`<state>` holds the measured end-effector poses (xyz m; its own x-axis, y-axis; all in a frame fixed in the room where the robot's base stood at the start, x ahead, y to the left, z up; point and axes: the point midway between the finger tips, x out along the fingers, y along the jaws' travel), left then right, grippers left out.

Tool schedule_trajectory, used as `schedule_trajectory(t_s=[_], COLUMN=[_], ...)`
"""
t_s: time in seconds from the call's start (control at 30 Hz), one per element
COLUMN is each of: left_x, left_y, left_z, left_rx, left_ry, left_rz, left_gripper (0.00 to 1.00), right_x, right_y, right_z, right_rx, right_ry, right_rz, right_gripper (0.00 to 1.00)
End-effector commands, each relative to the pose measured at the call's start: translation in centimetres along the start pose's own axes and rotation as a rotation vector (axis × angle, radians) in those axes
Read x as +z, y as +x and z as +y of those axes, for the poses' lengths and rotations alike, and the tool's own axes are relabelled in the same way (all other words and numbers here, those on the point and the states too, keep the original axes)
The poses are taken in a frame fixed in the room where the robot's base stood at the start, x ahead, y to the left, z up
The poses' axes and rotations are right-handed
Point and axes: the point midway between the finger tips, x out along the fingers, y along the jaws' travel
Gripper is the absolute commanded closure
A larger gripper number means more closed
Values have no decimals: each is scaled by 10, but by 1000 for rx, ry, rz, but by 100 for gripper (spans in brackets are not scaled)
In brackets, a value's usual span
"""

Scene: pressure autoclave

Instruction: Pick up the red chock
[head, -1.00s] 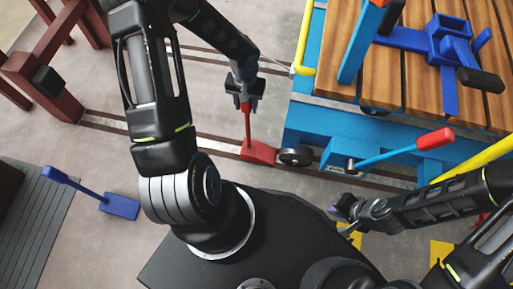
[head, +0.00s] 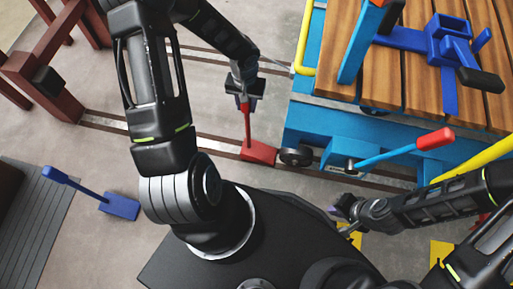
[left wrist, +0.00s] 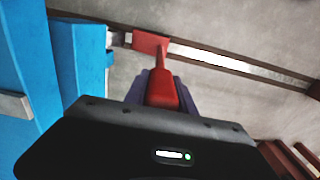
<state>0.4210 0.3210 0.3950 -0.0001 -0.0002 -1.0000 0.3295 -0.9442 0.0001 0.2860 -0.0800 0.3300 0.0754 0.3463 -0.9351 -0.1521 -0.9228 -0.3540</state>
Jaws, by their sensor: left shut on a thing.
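The red chock (head: 259,152) is a wedge with an upright red handle. It sits at the rail beside a small cart wheel (head: 296,156). My left gripper (head: 245,97) is shut on the top of the handle. In the left wrist view the red handle (left wrist: 162,90) runs between the fingers of my left gripper (left wrist: 150,95), with the wedge (left wrist: 150,42) beyond it over the rail. My right gripper (head: 340,208) is at the lower right, away from the chock; its fingers are too small to read.
The blue cart (head: 320,125) with a wooden deck (head: 350,55) stands right of the chock. A blue chock (head: 119,206) lies on the floor at left. A lever with a red grip (head: 435,139) sticks out from the cart.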

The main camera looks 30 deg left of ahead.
Motion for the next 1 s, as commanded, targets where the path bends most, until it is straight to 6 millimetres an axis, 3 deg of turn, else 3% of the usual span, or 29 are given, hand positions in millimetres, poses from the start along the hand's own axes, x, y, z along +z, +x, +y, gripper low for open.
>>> schedule_trajectory(t_s=[0.67,1.0], left_x=[-1,-2], left_y=[-2,-24], left_z=[0,0], left_rx=[1,-1], left_ry=[0,0], left_rz=[3,4], left_gripper=[100,100], right_x=[0,2], right_y=[-1,-8], right_z=[0,-5], right_rx=[0,-2], right_ry=[0,-3], right_rz=[0,-5], right_gripper=[100,100])
